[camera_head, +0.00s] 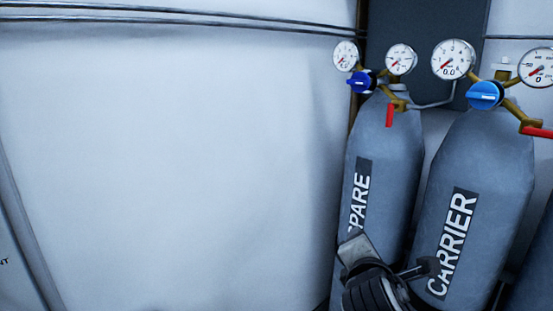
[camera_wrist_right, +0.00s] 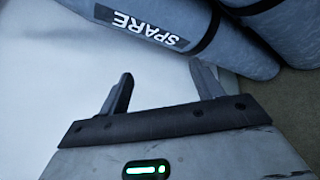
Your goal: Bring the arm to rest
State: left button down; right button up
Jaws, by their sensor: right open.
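My right gripper (camera_head: 386,262) shows at the bottom of the head view, in front of the lower parts of two gas cylinders. In the right wrist view my right gripper (camera_wrist_right: 158,76) has its two dark fingers spread apart with nothing between them. The grey cylinder marked SPARE (camera_head: 392,160) stands upright at the right of the head view. It also shows in the wrist view (camera_wrist_right: 195,18), beyond the fingertips and apart from them. My left gripper is in neither view.
The grey CARRIER cylinder (camera_head: 485,150) stands right of SPARE. Gauges (camera_head: 453,60), a blue knob (camera_head: 486,95) and red levers (camera_head: 390,116) top the cylinders. Thin pipes (camera_head: 180,15) cross the pale wall (camera_head: 180,150). The left side of the head view is mostly clear.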

jog(key=s+a+f+m+g+y, duration=0.1)
jog(key=s+f+m+y, duration=0.15)
jog(key=f, duration=0.45)
jog(key=s+a+f+m+g+y, duration=0.1)
jog(key=s+f+m, duration=0.15)
jog(key=f, duration=0.45)
jog(key=s+f+m+g+y, duration=0.1)
jog(key=s+f+m+y, duration=0.2)
jog(key=s+f+m, duration=1.1)
jog(key=s, duration=0.4)
jog(key=shift+y, duration=0.35)
jog(key=shift+d+f, duration=0.1)
jog(key=shift+c, duration=0.3)
